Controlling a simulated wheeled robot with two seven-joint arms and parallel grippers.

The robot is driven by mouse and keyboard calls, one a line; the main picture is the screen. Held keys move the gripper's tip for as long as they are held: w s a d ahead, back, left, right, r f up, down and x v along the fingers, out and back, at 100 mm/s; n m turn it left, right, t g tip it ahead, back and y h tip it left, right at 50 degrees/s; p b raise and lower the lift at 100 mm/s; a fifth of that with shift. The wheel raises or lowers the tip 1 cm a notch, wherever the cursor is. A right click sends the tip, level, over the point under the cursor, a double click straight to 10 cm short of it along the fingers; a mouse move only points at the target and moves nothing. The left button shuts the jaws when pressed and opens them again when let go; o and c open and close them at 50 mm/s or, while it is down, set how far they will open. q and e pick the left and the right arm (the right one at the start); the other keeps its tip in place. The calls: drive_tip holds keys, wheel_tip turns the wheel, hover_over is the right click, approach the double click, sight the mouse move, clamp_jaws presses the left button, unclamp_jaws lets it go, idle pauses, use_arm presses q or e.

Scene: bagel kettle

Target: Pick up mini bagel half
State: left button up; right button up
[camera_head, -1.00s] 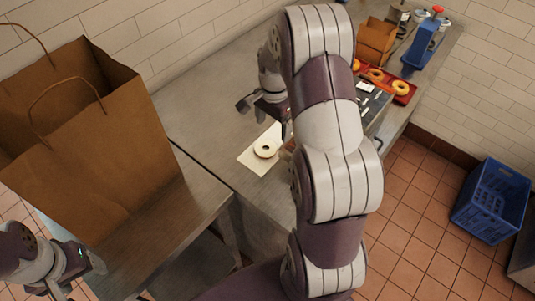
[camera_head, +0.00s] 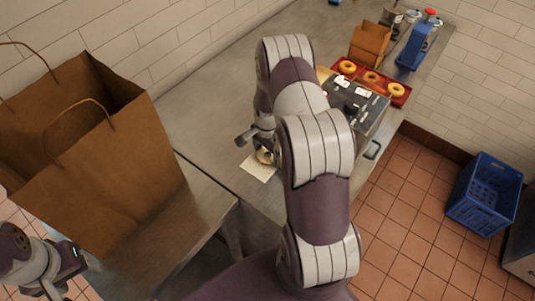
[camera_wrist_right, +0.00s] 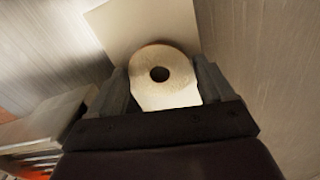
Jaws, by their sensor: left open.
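The mini bagel half (camera_head: 264,157) is a pale cut ring on a square of light paper (camera_head: 253,171) on the metal counter. My right gripper (camera_head: 256,145) is down at it, and my arm hides part of this in the head view. In the right wrist view the bagel half (camera_wrist_right: 163,77) lies between the two fingers of my right gripper (camera_wrist_right: 163,85), one on each side. I cannot tell if the fingers press on it. My left gripper (camera_head: 80,268) is open and empty at the lower left.
A large brown paper bag (camera_head: 105,165) stands on the left counter. A blue crate (camera_head: 484,195) is on the floor at right.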

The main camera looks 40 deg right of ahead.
drive_tip(key=shift+s, duration=0.1)
drive_tip(key=c, duration=0.6)
drive_tip(key=shift+r, duration=0.45)
wheel_tip(320, 180, up, 9)
drive_tip(key=shift+r+b, duration=0.1)
drive_tip(key=shift+b, duration=1.05)
